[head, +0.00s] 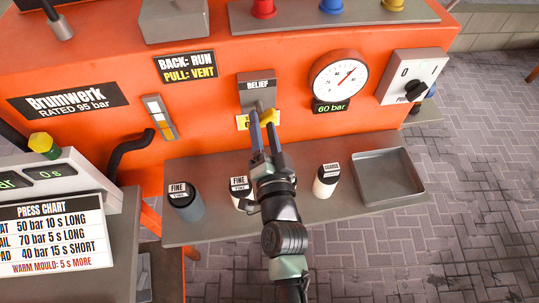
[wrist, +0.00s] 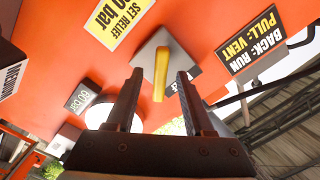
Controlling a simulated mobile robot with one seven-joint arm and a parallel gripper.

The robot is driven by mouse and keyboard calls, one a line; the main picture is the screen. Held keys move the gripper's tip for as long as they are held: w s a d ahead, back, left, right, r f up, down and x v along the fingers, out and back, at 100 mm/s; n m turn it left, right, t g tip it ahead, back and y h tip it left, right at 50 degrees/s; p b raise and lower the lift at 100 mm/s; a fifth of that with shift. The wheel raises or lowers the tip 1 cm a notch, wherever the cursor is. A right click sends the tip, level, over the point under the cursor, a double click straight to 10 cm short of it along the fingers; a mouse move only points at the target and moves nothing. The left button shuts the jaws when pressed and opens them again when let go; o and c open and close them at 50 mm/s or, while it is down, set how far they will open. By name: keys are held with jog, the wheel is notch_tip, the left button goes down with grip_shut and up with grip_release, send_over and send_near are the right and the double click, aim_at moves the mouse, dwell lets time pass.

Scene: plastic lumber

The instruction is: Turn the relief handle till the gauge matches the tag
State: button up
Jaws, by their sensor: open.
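The relief handle (head: 268,116) is a yellow bar on a grey plate on the orange press front, under a relief label. In the wrist view the handle (wrist: 160,72) shows between my open fingertips, with gaps on both sides. My gripper (head: 263,122) is at the handle and partly covers it; I cannot tell whether it touches. The round gauge (head: 338,76) has a red needle pointing up and right, and its readout (head: 331,107) says 60 bar. The yellow tag (head: 242,123) is mostly hidden; in the wrist view the tag (wrist: 113,24) reads "SET RELIEF", its number cut off.
Below is a grey shelf (head: 225,228) with labelled canisters, including a dark one (head: 186,201) and a white one (head: 326,181), and an empty tray (head: 388,177). A rotary switch (head: 413,78) is right of the gauge. A small lever (head: 160,117) is to the left.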

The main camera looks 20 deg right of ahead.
jog(key=b+v, duration=0.1)
jog(key=v, duration=0.8)
jog(key=shift+s, duration=0.25)
jog(key=shift+b, duration=0.35)
jog(key=shift+c, duration=0.2)
jog(key=x, duration=1.1)
jog(key=shift+w+b, duration=0.25)
jog(key=shift+b, duration=0.15)
grip_shut()
